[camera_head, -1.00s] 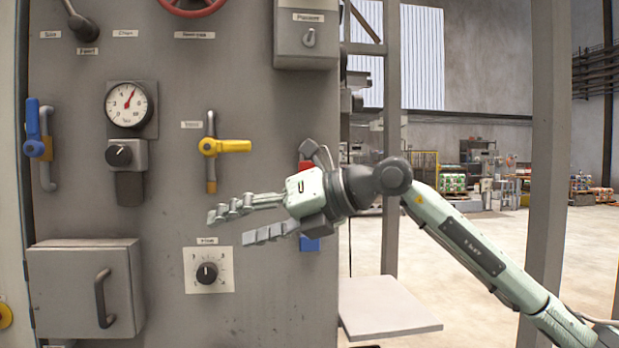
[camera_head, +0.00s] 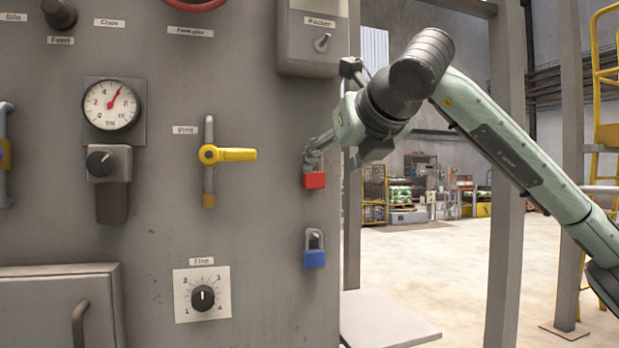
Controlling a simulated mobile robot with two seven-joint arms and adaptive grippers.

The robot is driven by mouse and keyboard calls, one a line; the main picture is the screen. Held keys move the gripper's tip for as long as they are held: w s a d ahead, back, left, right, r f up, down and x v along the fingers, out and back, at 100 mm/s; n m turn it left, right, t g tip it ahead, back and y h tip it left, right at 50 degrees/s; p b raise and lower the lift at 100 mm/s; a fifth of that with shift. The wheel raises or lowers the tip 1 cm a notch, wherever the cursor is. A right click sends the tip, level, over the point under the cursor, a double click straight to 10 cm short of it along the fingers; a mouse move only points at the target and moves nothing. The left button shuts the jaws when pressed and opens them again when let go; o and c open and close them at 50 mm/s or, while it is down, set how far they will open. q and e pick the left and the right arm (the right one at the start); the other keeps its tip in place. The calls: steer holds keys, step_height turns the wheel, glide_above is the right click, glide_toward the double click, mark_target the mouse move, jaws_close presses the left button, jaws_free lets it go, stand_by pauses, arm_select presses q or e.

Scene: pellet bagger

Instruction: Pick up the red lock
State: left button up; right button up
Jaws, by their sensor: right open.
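The red lock (camera_head: 315,180) hangs by its shackle near the right edge of the grey panel, above a blue lock (camera_head: 314,250). My right gripper (camera_head: 314,153) is open, with its fingers pointing left at the top of the red lock, around the shackle's height. The fingers hide most of the red lock's shackle, and I cannot tell whether they touch it. The red body below them is in plain view. My left gripper is not in view.
The panel (camera_head: 265,200) carries a yellow-handled valve (camera_head: 228,155), a gauge (camera_head: 110,103), a Fine dial (camera_head: 202,297) and a Packer switch box (camera_head: 314,40) above the gripper. A pale shelf (camera_head: 385,318) juts out at lower right. Open floor lies right of the panel.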

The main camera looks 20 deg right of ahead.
mark_target(316, 177)
steer(key=x, duration=0.2)
steer(key=p+x, duration=0.1)
steer(key=x, duration=0.4)
steer(key=shift+w+a+p, duration=0.15)
steer(key=shift+a+p, duration=0.1)
steer(key=shift+p, duration=0.1)
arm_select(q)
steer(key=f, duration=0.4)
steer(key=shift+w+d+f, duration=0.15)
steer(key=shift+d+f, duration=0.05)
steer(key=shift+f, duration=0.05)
arm_select(e)
steer(key=shift+c, duration=0.3)
steer(key=shift+r, duration=0.1)
steer(key=c, duration=1.2)
